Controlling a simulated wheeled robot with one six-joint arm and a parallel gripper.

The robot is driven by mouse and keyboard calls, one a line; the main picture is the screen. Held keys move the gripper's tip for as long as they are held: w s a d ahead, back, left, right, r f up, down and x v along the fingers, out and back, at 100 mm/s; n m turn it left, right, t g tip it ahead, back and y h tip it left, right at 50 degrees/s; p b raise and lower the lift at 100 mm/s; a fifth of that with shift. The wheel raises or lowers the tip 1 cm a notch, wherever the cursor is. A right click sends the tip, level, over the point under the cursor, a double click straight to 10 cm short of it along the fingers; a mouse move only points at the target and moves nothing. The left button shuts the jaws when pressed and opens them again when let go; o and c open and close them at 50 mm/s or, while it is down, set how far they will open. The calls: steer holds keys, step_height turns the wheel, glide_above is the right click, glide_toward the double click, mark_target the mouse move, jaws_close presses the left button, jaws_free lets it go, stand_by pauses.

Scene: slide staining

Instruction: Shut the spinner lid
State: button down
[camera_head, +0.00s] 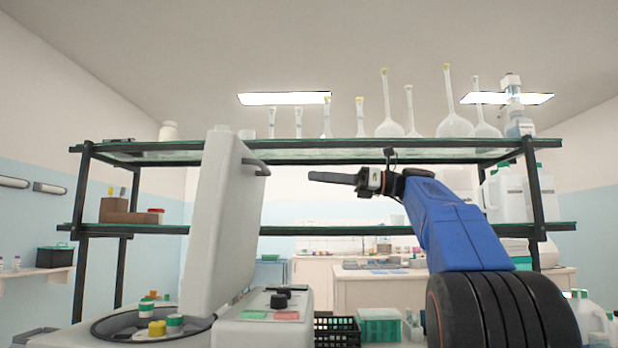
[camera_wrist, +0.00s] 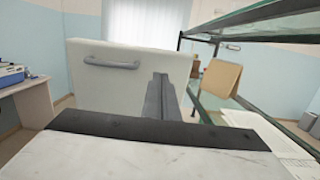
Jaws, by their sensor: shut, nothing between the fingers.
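The spinner (camera_head: 250,328) stands at the lower left in the head view, a pale grey machine with a round dark bowl. Its lid (camera_head: 222,220) stands open, nearly upright. A dark bar handle (camera_head: 256,165) is near the lid's top right edge. In the wrist view the lid (camera_wrist: 115,75) shows ahead, with its handle (camera_wrist: 112,64) near the top. My gripper (camera_head: 312,176) is shut and empty, to the right of the lid and apart from it, at about the handle's height. The fingers (camera_wrist: 162,85) show in the wrist view, to the right of the handle.
Capped tubes (camera_head: 157,328) sit in the spinner bowl. A two-level shelf (camera_head: 330,230) with flasks (camera_head: 390,115) stands behind. A black basket (camera_head: 337,331) and green rack (camera_head: 380,325) stand right of the spinner. Open air lies between my gripper and the lid.

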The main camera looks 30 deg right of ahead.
steer(key=x, duration=1.2)
steer(key=shift+a, duration=0.15)
